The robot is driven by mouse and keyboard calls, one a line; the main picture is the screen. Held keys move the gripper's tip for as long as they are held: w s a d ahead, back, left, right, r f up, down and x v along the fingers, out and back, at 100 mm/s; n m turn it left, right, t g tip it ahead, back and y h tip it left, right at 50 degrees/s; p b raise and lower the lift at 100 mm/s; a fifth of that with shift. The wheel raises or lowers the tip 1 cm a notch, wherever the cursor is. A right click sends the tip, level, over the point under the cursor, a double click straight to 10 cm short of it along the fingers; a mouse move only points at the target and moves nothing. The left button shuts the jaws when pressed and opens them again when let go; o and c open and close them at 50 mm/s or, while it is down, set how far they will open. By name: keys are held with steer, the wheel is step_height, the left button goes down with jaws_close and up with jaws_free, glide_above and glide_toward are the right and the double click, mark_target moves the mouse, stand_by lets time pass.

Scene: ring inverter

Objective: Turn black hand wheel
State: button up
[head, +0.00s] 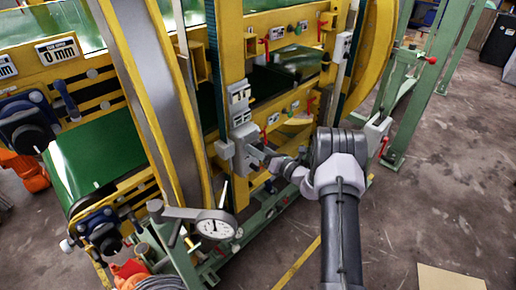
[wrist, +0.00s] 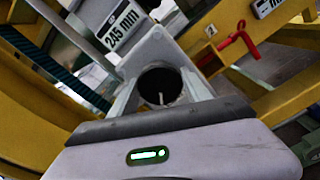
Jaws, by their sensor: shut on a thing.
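My gripper (head: 268,156) reaches left to a grey box (head: 243,148) on a yellow upright of the ring machine. In the wrist view my gripper (wrist: 160,84) is closed around a dark round part, which looks like the black hand wheel (wrist: 160,80). The fingers hide most of the wheel in the head view. A label reading 245 mm (wrist: 122,25) sits just beyond the gripper.
Other black hand wheels (head: 27,125) sit on the yellow frame at left. A dial gauge (head: 215,226) stands below, left of my gripper. Small red levers (head: 384,146) stick out nearby. Open concrete floor (head: 440,190) lies at right.

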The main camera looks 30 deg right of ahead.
steer(key=shift+m, duration=0.6)
steer(key=o, duration=1.4)
steer(key=shift+s, duration=0.1)
steer(key=p+v, duration=0.3)
steer(key=v, duration=1.4)
steer(key=shift+s, duration=0.1)
